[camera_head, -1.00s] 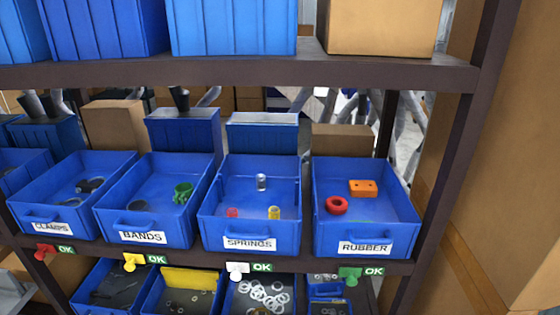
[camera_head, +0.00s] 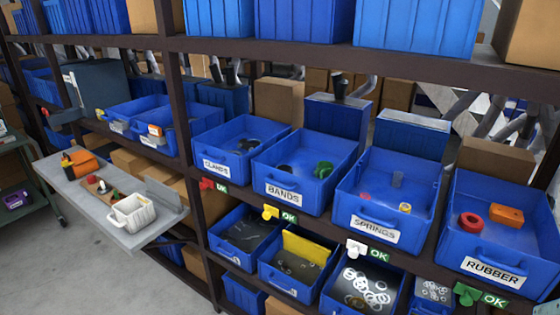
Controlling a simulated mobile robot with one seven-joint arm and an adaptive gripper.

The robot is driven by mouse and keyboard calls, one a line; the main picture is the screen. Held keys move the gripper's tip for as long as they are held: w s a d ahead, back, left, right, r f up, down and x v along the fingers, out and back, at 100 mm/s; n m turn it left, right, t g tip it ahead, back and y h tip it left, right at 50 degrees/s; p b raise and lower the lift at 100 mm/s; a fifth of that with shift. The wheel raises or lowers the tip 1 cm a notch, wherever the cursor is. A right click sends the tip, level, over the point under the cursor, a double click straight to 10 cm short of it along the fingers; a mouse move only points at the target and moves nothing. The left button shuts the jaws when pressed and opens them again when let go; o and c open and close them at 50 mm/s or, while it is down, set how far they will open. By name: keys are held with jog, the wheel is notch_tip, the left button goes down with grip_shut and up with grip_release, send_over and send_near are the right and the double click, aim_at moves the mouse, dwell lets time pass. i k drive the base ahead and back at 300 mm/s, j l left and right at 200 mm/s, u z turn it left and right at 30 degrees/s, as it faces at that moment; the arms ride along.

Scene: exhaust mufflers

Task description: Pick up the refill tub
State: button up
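A small white open tub (camera_head: 133,213) stands near the front end of a grey shelf board (camera_head: 165,232) at the left of the head view. It has ribbed sides and what looks like a handle or lip at its front. It seems to be the refill tub, but no label on it can be read. Its inside is only partly visible. My gripper is not in view, so its distance from the tub cannot be told.
An orange item (camera_head: 84,163) and small parts lie behind the tub. A green cart (camera_head: 18,172) stands at far left. Grey floor (camera_head: 80,270) is clear in front.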

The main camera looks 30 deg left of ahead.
aim_at(131, 215)
jog(key=u, duration=2.4)
jog(key=i+j+z, duration=0.1)
jog(key=z, duration=0.25)
jog(key=i+j+z, duration=0.2)
jog(key=z, duration=0.2)
jog(key=i+j+z, duration=0.3)
jog(key=i+j, duration=0.2)
jog(key=j, duration=0.25)
jog(key=i+j, duration=0.2)
jog(key=j, duration=0.15)
jog(key=i+j, duration=0.2)
jog(key=j, duration=0.15)
jog(key=i+j, duration=0.15)
jog(key=j, duration=0.2)
jog(key=i+j+z, duration=0.1)
jog(key=j, duration=0.25)
jog(key=i+j, duration=0.45)
jog(key=j, duration=0.25)
